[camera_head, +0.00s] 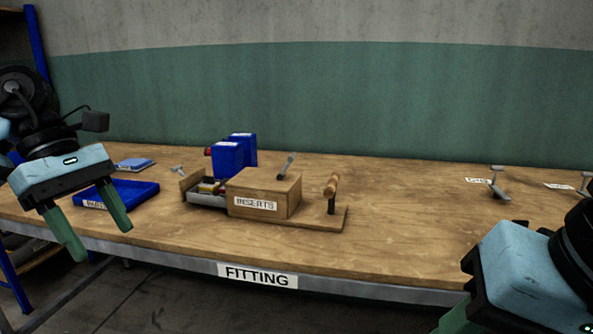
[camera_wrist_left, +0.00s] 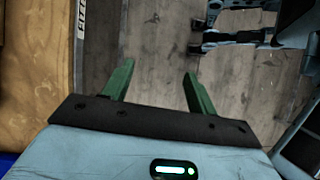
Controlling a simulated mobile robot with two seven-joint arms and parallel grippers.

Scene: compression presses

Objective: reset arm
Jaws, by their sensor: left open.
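My left gripper (camera_head: 90,228) hangs at the left, over the front edge of the wooden bench. Its two green fingers are spread apart with nothing between them; the left wrist view also shows the open fingers (camera_wrist_left: 156,80) above the grey floor. My right gripper (camera_head: 455,318) is at the lower right corner, in front of the bench; its fingers are mostly cut off by the frame, so its opening cannot be told.
The bench (camera_head: 400,225) holds a blue tray (camera_head: 140,190) near my left gripper, a wooden box labelled INSERTS (camera_head: 262,190), a wooden-handled lever (camera_head: 331,190) and blue bins (camera_head: 228,160). Small metal pieces (camera_head: 497,183) stand at the right. The bench middle right is clear.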

